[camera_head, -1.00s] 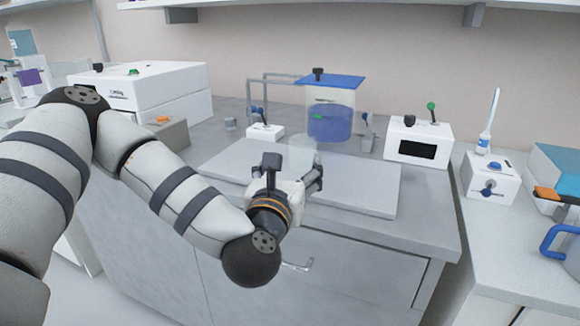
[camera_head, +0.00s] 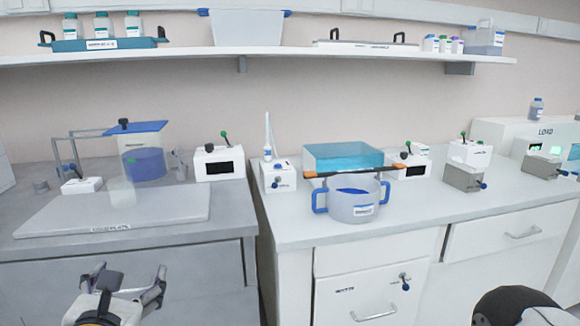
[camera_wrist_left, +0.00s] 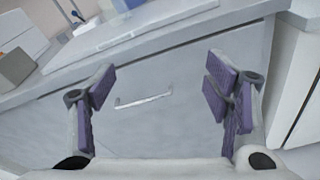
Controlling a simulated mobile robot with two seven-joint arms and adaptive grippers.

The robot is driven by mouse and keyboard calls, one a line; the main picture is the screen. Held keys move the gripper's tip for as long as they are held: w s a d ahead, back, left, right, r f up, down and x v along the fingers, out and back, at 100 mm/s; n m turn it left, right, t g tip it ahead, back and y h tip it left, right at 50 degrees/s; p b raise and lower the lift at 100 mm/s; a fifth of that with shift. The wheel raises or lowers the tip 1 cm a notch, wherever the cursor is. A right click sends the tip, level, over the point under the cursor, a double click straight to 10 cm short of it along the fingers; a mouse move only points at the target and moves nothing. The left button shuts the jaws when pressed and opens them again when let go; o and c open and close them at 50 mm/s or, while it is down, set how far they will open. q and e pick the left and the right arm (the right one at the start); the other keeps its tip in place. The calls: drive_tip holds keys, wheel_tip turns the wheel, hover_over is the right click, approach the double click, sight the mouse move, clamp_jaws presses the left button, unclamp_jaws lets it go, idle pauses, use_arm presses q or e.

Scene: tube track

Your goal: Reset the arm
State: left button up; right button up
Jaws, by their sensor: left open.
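My left gripper (camera_head: 130,279) is at the bottom left of the head view, in front of the grey bench and below its top. Its fingers are spread apart with nothing between them. In the left wrist view the open gripper (camera_wrist_left: 168,92) shows purple pads, with only the drawer front and its handle (camera_wrist_left: 144,101) beyond them. A clear beaker (camera_head: 121,192) stands on the grey cold plate (camera_head: 70,217), apart from the gripper. My right gripper is out of the picture.
A blue-lidded tank (camera_head: 146,163) stands behind the plate. On the white bench at right are a blue-handled pot (camera_head: 345,205), a blue bath (camera_head: 342,157) and several small devices. A shelf (camera_head: 290,51) runs above. A gap separates the benches.

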use_arm(q)
drive_tip(key=s+d+f+m+g+h, duration=0.35)
drive_tip(key=d+f+m, duration=0.25)
drive_tip(key=f+m, duration=0.4)
drive_tip(key=s+d+f+m+g+h+p, duration=0.1)
drive_tip(key=s+d+f+m+g+h, duration=0.3)
drive_tip(key=s+f+m, duration=0.65)
drive_tip(key=s+a+f+m+g+y, duration=0.1)
drive_tip(key=s+a+f+m+g, duration=0.2)
drive_tip(key=s, duration=0.9)
drive_tip(key=s+a+f+m+g+y+p, duration=0.1)
drive_tip(key=s+a+f+m+g+y, duration=0.1)
drive_tip(key=s+m+g, duration=0.5)
drive_tip(key=s+a+f+m, duration=0.1)
drive_tip(key=s+m, duration=0.3)
drive_tip(key=s, duration=0.2)
drive_tip(key=shift+s+a+f, duration=0.15)
drive_tip(key=shift+s+f, duration=0.05)
drive_tip(key=shift+s, duration=0.1)
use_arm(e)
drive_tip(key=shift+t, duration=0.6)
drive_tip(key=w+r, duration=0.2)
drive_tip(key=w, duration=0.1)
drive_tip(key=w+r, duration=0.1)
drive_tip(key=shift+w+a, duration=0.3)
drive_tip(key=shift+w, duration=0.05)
use_arm(q)
drive_tip(key=shift+g, duration=0.25)
